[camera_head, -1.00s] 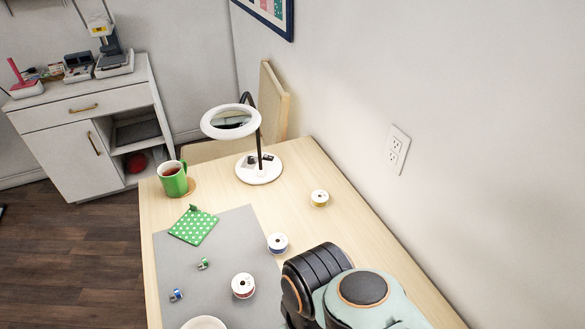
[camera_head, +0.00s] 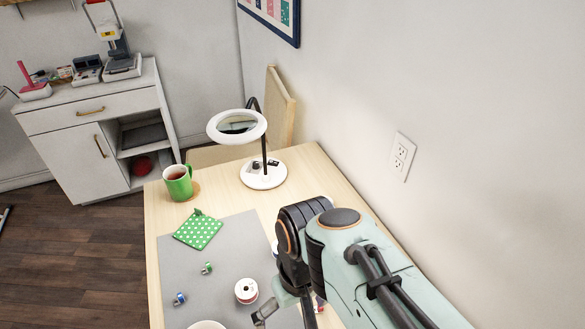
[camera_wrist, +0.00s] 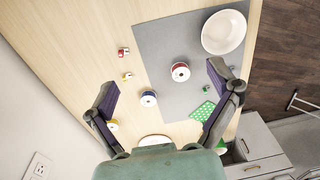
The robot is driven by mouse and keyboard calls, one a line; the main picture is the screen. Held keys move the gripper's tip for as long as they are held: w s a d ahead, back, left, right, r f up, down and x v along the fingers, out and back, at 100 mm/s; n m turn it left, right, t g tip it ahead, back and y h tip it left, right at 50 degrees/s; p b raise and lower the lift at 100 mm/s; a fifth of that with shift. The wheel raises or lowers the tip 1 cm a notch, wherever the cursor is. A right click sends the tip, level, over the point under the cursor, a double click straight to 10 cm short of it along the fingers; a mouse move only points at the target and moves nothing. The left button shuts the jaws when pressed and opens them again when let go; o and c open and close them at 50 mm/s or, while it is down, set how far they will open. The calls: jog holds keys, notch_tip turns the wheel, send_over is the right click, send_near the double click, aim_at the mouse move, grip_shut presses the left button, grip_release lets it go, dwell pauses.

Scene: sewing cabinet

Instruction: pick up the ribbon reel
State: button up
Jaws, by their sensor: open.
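Several white-flanged ribbon reels are in view; I cannot tell which one the task means. One with red ribbon (camera_head: 246,291) sits on the grey mat and also shows in the wrist view (camera_wrist: 180,72). One with blue ribbon (camera_wrist: 148,98) sits near the mat's edge; my arm hides most of it in the head view. One with yellow ribbon (camera_wrist: 113,125) is partly covered by a finger in the wrist view and hidden in the head view. My gripper (camera_wrist: 163,87) is open and empty above the table, its fingers spread on either side of the red and blue reels in the wrist view.
A white bowl (camera_wrist: 223,32) stands on the grey mat (camera_head: 222,263). Small spools lie nearby, including a green one (camera_head: 207,268) and a blue one (camera_head: 180,298). A green dotted cloth (camera_head: 199,231), green mug (camera_head: 178,182) and magnifier lamp (camera_head: 263,175) are farther back. The wall is at right.

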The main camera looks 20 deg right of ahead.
jog(key=w+d+f+m+t, duration=0.15)
jog(key=w+d, duration=0.25)
jog(key=w, duration=0.4)
jog(key=w+d+f+h, duration=0.1)
jog(key=w+d+f, duration=0.15)
jog(key=w, duration=0.45)
jog(key=w+d+f+m+t, duration=0.1)
jog(key=w+d, duration=0.3)
jog(key=w, duration=0.4)
jog(key=w+d+f, duration=0.3)
jog(key=d+f, duration=0.1)
jog(key=f, duration=0.1)
jog(key=w+d+f+m+t+h, duration=0.1)
jog(key=w+d+f, duration=0.3)
jog(key=d, duration=0.1)
jog(key=w+d+f+m+t+h, duration=0.1)
jog(key=w+d+f, duration=0.2)
jog(key=d+f, duration=0.2)
jog(key=shift+w+d+f+t, duration=0.1)
jog(key=shift+w+f+t, duration=0.2)
jog(key=shift+w, duration=0.1)
jog(key=shift+m, duration=0.25)
jog(key=x, duration=0.5)
jog(key=shift+w+d+f, duration=0.1)
jog(key=shift+f, duration=0.3)
jog(key=shift+w+d+f, duration=0.1)
jog(key=shift+w+f, duration=0.15)
jog(key=shift+f, duration=0.2)
jog(key=c, duration=1.1)
